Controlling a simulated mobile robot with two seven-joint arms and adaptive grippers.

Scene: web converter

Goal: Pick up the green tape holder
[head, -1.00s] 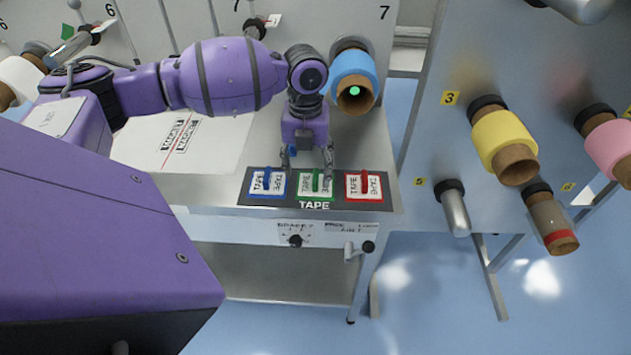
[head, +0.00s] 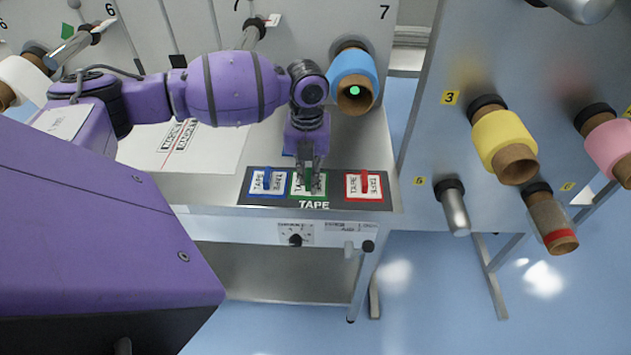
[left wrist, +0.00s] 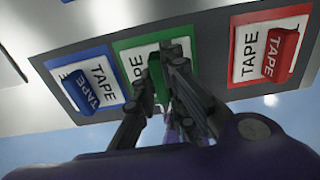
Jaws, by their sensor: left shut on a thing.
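The green tape holder (left wrist: 157,78) stands on the green-bordered TAPE square in the middle of the dark tape panel (head: 226,198). My left gripper (head: 309,184) is directly above that square and hides most of the holder in the head view. In the left wrist view, the fingers of my left gripper (left wrist: 170,62) are shut on the green holder. The holder is still at its square; I cannot tell whether it touches the panel. My right gripper is not in view.
The blue tape holder (head: 267,180) is close on the left and the red tape holder (head: 365,183) is on the right. A blue roll (head: 352,68) sticks out from the wall just behind my gripper. Yellow (head: 497,138) and pink rolls hang further right.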

